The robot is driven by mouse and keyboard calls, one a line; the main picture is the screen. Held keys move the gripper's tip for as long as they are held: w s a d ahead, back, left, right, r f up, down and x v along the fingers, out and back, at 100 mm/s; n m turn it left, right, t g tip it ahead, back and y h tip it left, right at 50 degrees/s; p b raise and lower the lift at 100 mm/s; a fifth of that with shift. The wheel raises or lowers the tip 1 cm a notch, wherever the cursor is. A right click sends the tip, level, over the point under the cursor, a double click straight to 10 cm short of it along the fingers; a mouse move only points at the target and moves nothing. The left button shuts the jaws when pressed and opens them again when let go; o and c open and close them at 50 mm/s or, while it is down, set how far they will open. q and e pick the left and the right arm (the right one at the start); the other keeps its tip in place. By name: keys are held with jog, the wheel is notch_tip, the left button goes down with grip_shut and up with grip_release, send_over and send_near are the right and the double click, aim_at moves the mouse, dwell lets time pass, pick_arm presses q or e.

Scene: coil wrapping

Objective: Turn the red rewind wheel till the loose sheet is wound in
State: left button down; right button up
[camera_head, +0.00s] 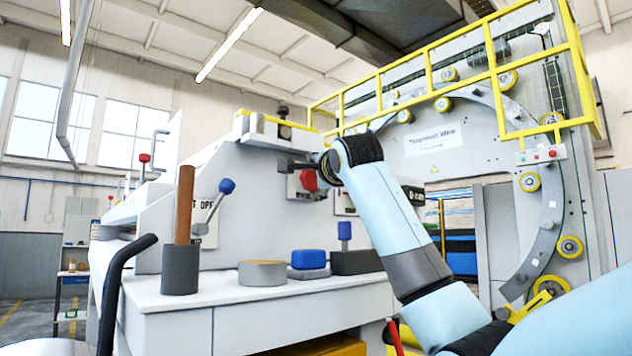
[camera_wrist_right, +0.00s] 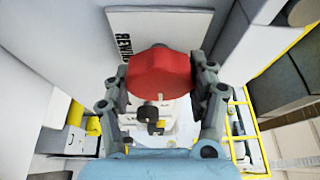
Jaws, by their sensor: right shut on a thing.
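The red rewind wheel (camera_head: 309,181) sits on the front face of the grey machine, partly covered by my right gripper (camera_head: 301,167). In the right wrist view the red wheel (camera_wrist_right: 160,74) lies between the two fingers of my right gripper (camera_wrist_right: 161,82), which is shut on it. A white plate with dark lettering that seems to read REWIND (camera_wrist_right: 124,38) is behind the wheel. I cannot make out the loose sheet in either view. My left gripper is not in view.
A grey bench (camera_head: 240,312) holds a brown-handled tool in a dark cup (camera_head: 181,270), a round grey tin (camera_head: 262,273) and blue and dark blocks (camera_head: 310,259). A blue-knobbed lever (camera_head: 226,187) juts from the machine. Yellow railing (camera_head: 430,73) and a large ring (camera_head: 549,215) stand right.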

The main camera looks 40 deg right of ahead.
jog(key=m+g, duration=0.1)
jog(key=m, duration=0.1)
jog(key=m+g+y, duration=0.1)
jog(key=m, duration=0.2)
jog(key=shift+f, duration=0.2)
jog(key=shift+m+y, duration=0.3)
dwell(0.3)
jog(key=o, duration=1.1)
jog(key=shift+s, duration=0.25)
jog(key=v, duration=1.1)
jog(key=shift+s+a, duration=0.2)
jog(key=shift+r, duration=0.1)
